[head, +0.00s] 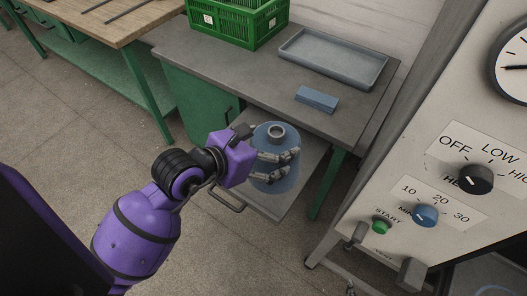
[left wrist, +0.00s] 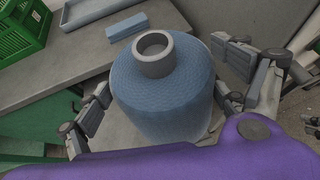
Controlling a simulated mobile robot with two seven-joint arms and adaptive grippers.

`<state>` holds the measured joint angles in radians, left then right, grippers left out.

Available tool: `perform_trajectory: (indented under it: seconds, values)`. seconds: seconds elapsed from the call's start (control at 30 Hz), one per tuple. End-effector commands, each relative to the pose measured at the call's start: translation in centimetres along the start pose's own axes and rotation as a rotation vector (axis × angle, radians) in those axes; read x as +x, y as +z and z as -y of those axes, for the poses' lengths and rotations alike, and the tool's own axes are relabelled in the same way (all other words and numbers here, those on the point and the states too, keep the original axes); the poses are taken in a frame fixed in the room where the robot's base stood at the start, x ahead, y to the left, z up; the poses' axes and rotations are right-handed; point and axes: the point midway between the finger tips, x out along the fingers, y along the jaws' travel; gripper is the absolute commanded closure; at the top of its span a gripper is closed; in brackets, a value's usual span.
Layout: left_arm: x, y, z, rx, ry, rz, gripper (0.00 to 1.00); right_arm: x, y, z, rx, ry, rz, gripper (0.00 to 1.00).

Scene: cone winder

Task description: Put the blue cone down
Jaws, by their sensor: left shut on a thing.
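The blue cone (head: 268,140) is a blue yarn package with a grey tube end at its top. My left gripper (head: 277,157) is shut around its side, and the cone stands about upright. In the left wrist view the cone (left wrist: 165,90) fills the middle, with a finger of the gripper (left wrist: 165,105) on each side of it. In the head view the cone is in front of the grey table's edge, over a lower pull-out shelf (head: 243,199). I cannot tell whether its base touches that shelf. My right gripper is not in view.
The grey table (head: 210,62) holds a green crate (head: 238,25), a grey tray (head: 335,60) and a small blue block (head: 317,99). A control panel (head: 430,190) with knobs stands at the right. A wooden table (head: 100,22) is at the upper left. The table front is clear.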

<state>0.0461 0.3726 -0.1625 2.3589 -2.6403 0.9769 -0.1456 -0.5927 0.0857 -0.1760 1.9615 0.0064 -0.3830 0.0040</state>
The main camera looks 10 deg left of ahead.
Motion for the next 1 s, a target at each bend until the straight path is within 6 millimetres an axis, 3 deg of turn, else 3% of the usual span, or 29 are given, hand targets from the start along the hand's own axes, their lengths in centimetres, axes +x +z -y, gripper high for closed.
perform_trajectory:
  seconds: [0.17, 0.53, 0.7, 1.0]
  values:
    - [0.9, 0.3, -1.6, -0.009, 0.025, 0.008, 0.73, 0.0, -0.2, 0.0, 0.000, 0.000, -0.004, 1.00]
    - [5.4, -1.2, -8.9, -0.008, 0.026, 0.008, 0.73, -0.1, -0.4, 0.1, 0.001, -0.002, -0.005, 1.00]
    - [7.8, -3.8, -10.9, -0.010, 0.022, 0.004, 0.73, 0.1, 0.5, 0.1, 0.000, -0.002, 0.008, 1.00]
    - [9.4, -5.0, -12.5, -0.009, 0.022, 0.010, 0.73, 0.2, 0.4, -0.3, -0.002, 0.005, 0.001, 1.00]
